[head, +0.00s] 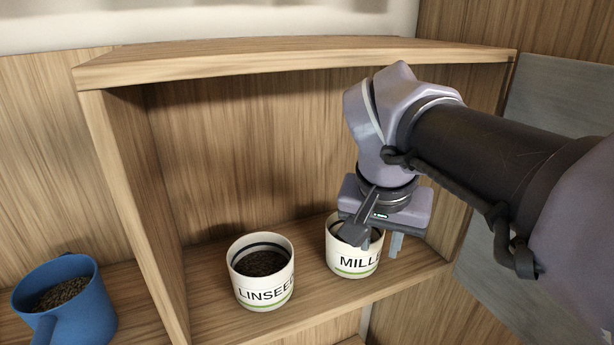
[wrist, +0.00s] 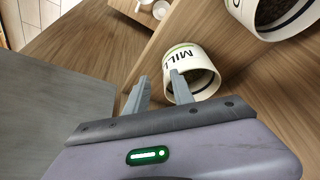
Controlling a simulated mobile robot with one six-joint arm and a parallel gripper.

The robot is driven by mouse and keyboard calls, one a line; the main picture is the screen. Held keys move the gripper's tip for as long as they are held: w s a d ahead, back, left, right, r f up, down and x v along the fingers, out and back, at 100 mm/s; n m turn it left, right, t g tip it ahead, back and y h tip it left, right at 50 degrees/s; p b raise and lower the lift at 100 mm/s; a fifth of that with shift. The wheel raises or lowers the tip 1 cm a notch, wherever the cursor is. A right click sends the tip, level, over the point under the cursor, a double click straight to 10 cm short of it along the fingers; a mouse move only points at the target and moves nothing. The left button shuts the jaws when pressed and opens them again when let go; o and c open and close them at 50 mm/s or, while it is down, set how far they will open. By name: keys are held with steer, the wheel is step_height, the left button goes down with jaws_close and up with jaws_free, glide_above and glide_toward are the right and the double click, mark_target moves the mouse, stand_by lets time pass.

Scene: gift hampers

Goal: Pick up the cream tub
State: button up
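Two cream-white tubs with a green stripe stand upright in the wooden cubby, so the pictures do not single out one cream tub. The tub lettered "MILL…" (head: 352,264) is at the right, under my gripper (head: 379,249). The tub lettered "LINSEED" (head: 264,288) stands to its left, with dark grains inside. In the wrist view, my gripper (wrist: 158,76) is open, its fingers apart at the millet tub's rim (wrist: 183,56). One finger overlaps the mouth and the other is outside the wall. I cannot tell whether either touches. The linseed tub shows partly at top right (wrist: 270,30).
A blue mug (head: 72,305) with grains stands left of the cubby, beyond its side wall (head: 130,190). The cubby's top board (head: 290,60) is above, behind my arm. A grey panel (head: 555,100) is at the right. Bare shelf lies between the two tubs.

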mark_target(384, 233)
steer(key=w, duration=0.1)
steer(key=w+d, duration=0.2)
steer(key=w, duration=0.1)
steer(key=shift+p, duration=0.4)
steer(key=x, duration=0.5)
steer(key=shift+w+d+f, duration=0.1)
steer(key=shift+w+d, duration=0.05)
steer(key=shift+w, duration=0.25)
steer(key=shift+s, duration=0.25)
steer(key=shift+c, duration=1.3)
jaws_close()
